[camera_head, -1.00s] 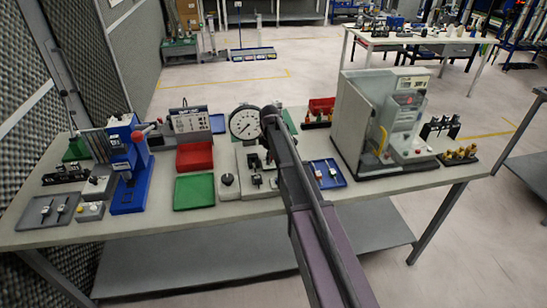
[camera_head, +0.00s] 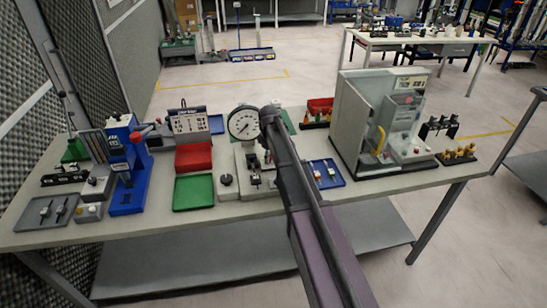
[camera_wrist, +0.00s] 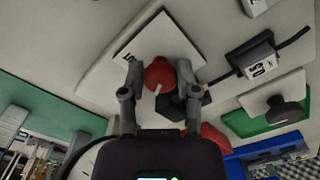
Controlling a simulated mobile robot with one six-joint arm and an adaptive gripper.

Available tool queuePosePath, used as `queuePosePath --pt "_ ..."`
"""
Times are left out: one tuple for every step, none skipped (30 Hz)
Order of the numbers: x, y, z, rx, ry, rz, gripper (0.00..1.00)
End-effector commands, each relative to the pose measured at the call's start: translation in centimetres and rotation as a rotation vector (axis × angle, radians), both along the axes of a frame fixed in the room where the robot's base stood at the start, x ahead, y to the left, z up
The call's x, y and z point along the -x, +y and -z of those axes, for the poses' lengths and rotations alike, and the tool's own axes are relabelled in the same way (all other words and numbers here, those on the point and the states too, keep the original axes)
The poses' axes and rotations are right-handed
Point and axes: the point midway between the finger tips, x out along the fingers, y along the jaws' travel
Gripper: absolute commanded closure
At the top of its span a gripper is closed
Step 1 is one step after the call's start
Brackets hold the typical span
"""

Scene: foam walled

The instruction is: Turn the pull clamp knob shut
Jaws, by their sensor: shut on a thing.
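The knob (camera_wrist: 158,73) is a red round piece with a white line on its face, in the middle of the wrist view. My gripper (camera_wrist: 159,78) has one finger on each side of it and is shut on it. Behind it lies a white plate (camera_wrist: 185,45) with a dark edge. A dark grey part sits just right of the knob, partly covered by the right finger. In the head view the knob and my fingertips are hidden behind my arm, close to the dial gauge (camera_head: 243,123) and its pale fixture base (camera_head: 262,192).
A black knob on a small block (camera_head: 228,187) stands left of the fixture, beside a green tray (camera_head: 193,192). A red bin (camera_head: 194,157) is behind that tray. A blue tray (camera_head: 327,173) and a grey enclosure (camera_head: 358,120) stand to the right. A blue press (camera_head: 127,175) stands left.

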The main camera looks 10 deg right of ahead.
Motion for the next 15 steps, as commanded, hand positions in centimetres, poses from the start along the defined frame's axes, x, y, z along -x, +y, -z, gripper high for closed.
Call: queuePosePath --pt "-0.33 0.40 -0.02 -0.008 -0.006 0.036 1.00" --pt "-0.34 0.41 -0.02 -0.008 -0.007 0.062 1.00" --pt "-0.34 0.41 -0.02 -0.009 -0.006 0.098 1.00" --pt "-0.35 0.41 -0.02 -0.009 -0.006 0.125 1.00" --pt "-0.35 0.41 -0.02 -0.009 -0.006 0.152 1.00" --pt "-0.35 0.41 -0.02 -0.009 -0.006 0.191 1.00" --pt "-0.36 0.42 -0.02 -0.009 -0.006 0.219 1.00" --pt "-0.35 0.41 -0.02 -0.009 -0.007 0.247 1.00" --pt "-0.36 0.41 -0.02 -0.009 -0.007 0.286 1.00" --pt "-0.36 0.41 -0.02 -0.009 -0.007 0.314 1.00" --pt "-0.36 0.41 -0.02 -0.010 -0.006 0.342 1.00" --pt "-0.37 0.41 -0.02 -0.010 -0.006 0.381 1.00" --pt "-0.37 0.41 -0.03 -0.010 -0.006 0.409 1.00" --pt "-0.37 0.41 -0.03 -0.009 -0.006 0.437 1.00" --pt "-0.37 0.41 -0.03 -0.009 -0.006 0.476 1.00"
